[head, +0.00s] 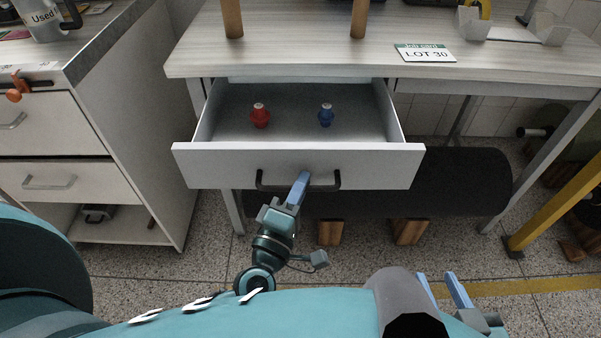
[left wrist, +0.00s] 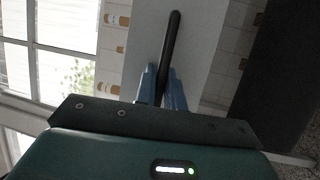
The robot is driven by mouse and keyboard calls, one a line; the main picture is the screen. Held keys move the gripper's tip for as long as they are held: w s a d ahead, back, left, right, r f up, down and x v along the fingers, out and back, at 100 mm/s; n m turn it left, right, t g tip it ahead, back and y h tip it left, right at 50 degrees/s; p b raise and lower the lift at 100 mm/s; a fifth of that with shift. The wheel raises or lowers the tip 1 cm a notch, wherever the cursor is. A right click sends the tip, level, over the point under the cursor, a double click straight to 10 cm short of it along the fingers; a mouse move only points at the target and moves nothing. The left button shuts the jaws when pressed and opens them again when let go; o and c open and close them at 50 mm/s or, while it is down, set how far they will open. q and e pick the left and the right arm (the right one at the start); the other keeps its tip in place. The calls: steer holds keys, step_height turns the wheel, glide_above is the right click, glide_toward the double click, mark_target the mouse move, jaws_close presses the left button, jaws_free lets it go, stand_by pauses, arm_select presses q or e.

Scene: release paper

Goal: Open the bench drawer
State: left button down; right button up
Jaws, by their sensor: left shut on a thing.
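The bench drawer (head: 225,168) is pulled out from under the bench top (head: 300,50), and its inside shows. A red object (head: 260,116) and a blue object (head: 326,115) stand in it, apart from each other. The drawer has a black bar handle (head: 262,186) on its front. My left gripper (head: 300,183) is shut on the handle, near its middle. In the left wrist view, the dark handle (left wrist: 173,45) runs between the two blue fingers (left wrist: 163,85). My right gripper (head: 444,290) is low at the right, away from the drawer, with its two blue fingers apart.
A white cabinet (head: 55,130) with drawers stands at the left. A black cylinder (head: 470,180) on wooden feet lies under the bench at the right. A sign reading LOT 30 (head: 425,54) lies on the bench top. A yellow post (head: 555,205) stands at the right.

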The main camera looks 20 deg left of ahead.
arm_select(q)
steer(key=shift+s, duration=0.2)
arm_select(e)
steer(key=shift+s+f, duration=0.15)
arm_select(q)
steer(key=c, duration=1.5)
jaws_free()
